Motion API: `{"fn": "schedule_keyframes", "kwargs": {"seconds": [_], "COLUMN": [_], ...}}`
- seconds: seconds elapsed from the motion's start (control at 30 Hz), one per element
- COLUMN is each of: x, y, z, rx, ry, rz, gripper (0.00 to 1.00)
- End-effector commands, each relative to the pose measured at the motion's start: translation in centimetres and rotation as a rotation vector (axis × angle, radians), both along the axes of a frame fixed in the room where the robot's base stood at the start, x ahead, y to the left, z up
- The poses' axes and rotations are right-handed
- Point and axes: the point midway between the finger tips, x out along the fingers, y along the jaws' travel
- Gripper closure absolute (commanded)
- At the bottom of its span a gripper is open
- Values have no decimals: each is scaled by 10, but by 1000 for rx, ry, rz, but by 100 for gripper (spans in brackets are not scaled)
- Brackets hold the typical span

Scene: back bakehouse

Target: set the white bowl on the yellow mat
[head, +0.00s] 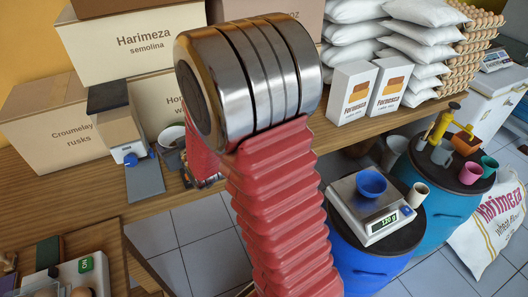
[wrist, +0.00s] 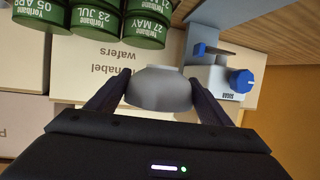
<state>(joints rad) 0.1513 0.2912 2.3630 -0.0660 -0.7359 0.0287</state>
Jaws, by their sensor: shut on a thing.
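The white bowl (wrist: 160,90) shows pale grey in the wrist view, between the two dark fingers of my gripper (wrist: 160,80). The fingers are shut on its sides. In the head view a white bowl (head: 172,137) shows just left of my red arm, in front of the cartons and partly hidden by the arm. My gripper is mostly hidden behind the arm there. I see no yellow mat in either view.
Cartons (head: 130,42) stand behind the bowl on the wooden counter (head: 90,180). A grey device with a blue knob (head: 130,153) stands left of it. Green tins (wrist: 147,25) show in the wrist view. A scale (head: 362,205) bearing a blue bowl (head: 371,183) stands at right.

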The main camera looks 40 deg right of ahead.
Motion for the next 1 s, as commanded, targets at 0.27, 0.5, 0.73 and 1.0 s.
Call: {"fn": "schedule_keyframes", "kwargs": {"seconds": [0.27,0.5,0.73,1.0], "x": [-7,-29,-59,-76], "y": [-107,-194,-269,-302], "z": [-15,-30,-43,-49], "rx": [-2,0,3,5], "ry": [-1,0,-1,-2], "rz": [-136,-244,-339,-380], "gripper": [53,53,53,53]}}
